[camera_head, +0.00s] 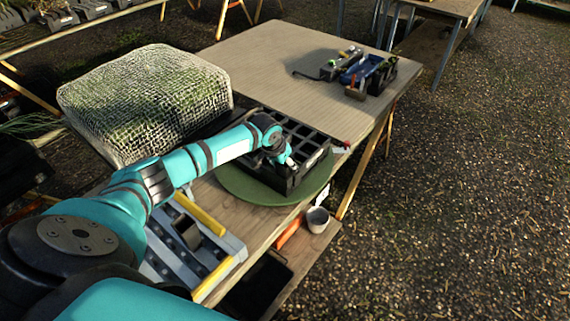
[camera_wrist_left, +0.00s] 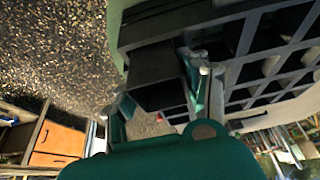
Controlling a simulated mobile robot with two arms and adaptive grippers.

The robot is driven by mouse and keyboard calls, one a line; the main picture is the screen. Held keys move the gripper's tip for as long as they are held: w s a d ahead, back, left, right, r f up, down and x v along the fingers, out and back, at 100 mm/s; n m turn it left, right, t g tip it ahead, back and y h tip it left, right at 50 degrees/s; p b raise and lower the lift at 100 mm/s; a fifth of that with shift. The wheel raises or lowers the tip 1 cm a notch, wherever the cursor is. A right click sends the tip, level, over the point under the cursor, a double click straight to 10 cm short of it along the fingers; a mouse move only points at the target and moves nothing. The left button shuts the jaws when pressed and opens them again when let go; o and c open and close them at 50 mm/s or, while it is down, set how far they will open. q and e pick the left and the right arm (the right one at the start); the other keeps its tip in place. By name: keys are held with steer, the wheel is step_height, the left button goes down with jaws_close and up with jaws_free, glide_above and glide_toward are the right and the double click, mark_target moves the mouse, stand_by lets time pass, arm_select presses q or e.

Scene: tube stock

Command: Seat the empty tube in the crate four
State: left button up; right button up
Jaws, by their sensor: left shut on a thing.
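The black gridded crate (camera_head: 308,161) sits on a round green mat or turntable (camera_head: 250,190) on the wooden table in the head view. Its open square cells also show in the wrist view (camera_wrist_left: 228,75). My left gripper (camera_head: 286,160) reaches down at the crate's near side. In the wrist view my left gripper (camera_wrist_left: 155,98) is shut on a dark square tube (camera_wrist_left: 152,66), which looks hollow. The tube overlaps the crate's edge in that view; I cannot tell how deep it sits or whether it is in a cell. My right gripper is not in view.
A mesh-covered green block (camera_head: 145,100) stands left of the crate. A blue tray with tools (camera_head: 368,72) lies at the table's far end. A white cup (camera_head: 317,219) stands lower, by the near edge. The table's middle (camera_head: 290,60) is clear.

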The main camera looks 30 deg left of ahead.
arm_select(q)
steer(key=shift+s+d+f, duration=0.2)
steer(key=shift+s+f, duration=0.25)
steer(key=shift+f, duration=0.25)
steer(key=o, duration=0.6)
steer(key=shift+c, duration=0.2)
steer(key=o, duration=0.4)
steer(key=shift+w+f, duration=0.15)
steer(key=shift+w, duration=0.05)
steer(key=shift+a+r, duration=0.15)
steer(key=shift+r, duration=0.1)
steer(key=shift+r, duration=0.25)
steer(key=v, duration=1.1)
steer(key=shift+r, duration=0.3)
